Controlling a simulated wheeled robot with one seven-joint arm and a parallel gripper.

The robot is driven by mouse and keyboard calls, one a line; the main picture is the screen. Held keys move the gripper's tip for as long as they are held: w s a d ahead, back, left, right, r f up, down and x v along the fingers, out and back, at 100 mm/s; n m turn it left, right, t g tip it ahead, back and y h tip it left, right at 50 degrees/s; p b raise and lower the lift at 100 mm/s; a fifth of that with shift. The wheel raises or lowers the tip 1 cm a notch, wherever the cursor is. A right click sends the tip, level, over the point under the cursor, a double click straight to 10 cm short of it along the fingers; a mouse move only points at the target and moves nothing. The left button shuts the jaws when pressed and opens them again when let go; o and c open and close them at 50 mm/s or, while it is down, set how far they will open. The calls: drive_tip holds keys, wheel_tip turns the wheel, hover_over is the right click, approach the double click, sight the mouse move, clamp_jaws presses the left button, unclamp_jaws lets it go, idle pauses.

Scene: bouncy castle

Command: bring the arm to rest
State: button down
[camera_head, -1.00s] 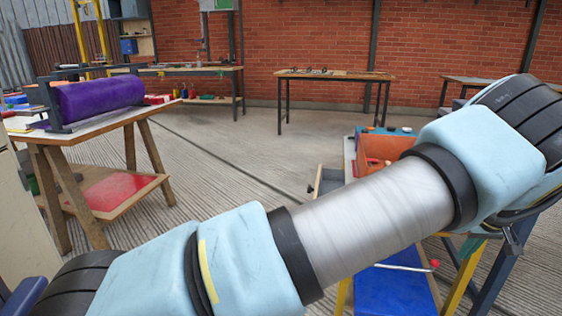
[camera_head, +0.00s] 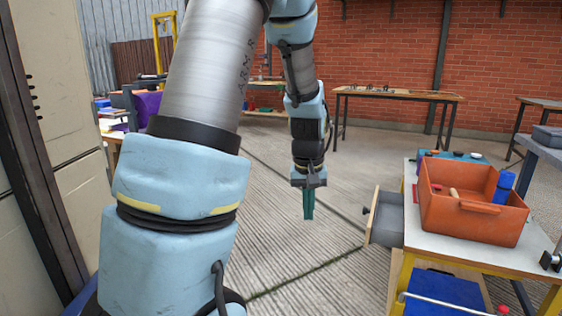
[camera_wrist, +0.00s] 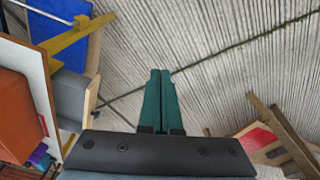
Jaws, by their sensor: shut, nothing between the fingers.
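My gripper (camera_head: 308,203) hangs pointing down at the end of my folded arm, over open floor in the head view. Its two green fingers are together and empty. In the wrist view the fingers (camera_wrist: 160,98) lie side by side with the concrete floor beyond them. My arm rises at the left of the head view, crosses the top edge and comes down near the middle. The gripper is to the left of the workbench and touches nothing.
A white-topped workbench (camera_head: 425,253) with a yellow frame stands at the right, its grey drawer (camera_head: 388,220) pulled out toward my gripper. An orange crate (camera_head: 470,217) holding a blue item is on it. A beige cabinet (camera_head: 60,130) stands close at the left. The middle floor is clear.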

drive_tip(key=s+a+r, duration=0.1)
drive_tip(key=s+a, duration=1)
drive_tip(key=a, duration=0.3)
wheel_tip(320, 180, up, 21)
drive_tip(key=p, duration=2.1)
drive_tip(key=shift+w+r, duration=0.15)
drive_tip(key=shift+w, duration=0.15)
